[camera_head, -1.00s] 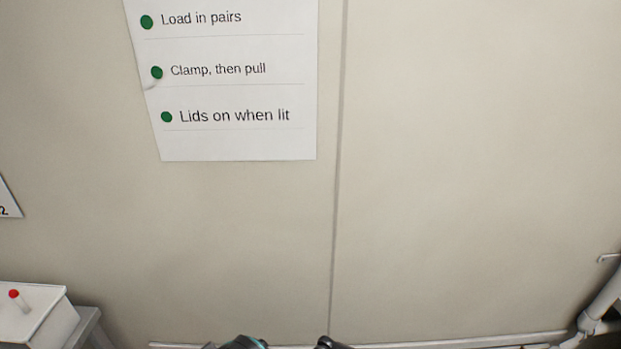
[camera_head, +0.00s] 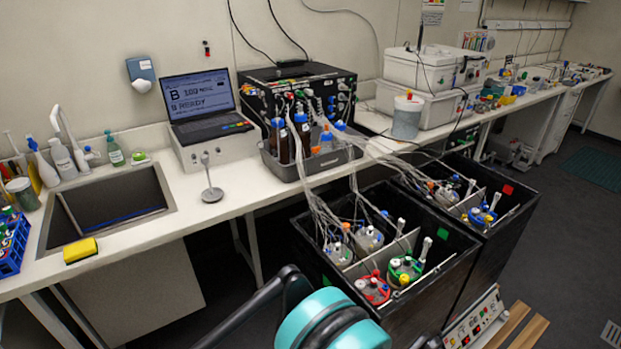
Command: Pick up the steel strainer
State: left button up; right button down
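Neither of my grippers is in view; only teal and black parts of my arm show at the bottom centre, well below and right of the strainer.
The sink (camera_head: 105,215) lies left of the strainer, with a yellow sponge (camera_head: 80,250) in front. A laptop (camera_head: 203,108) on a white box and a grey tray of bottles (camera_head: 310,160) stand behind and right. Black shaker boxes (camera_head: 408,315) with tubing stand before the bench.

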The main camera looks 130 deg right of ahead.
aim_at(212, 193)
jog(key=z, duration=3.85)
jog(key=i+j+z, duration=0.25)
jog(key=z, duration=0.15)
jog(key=i+j+z, duration=0.25)
jog(key=z, duration=0.2)
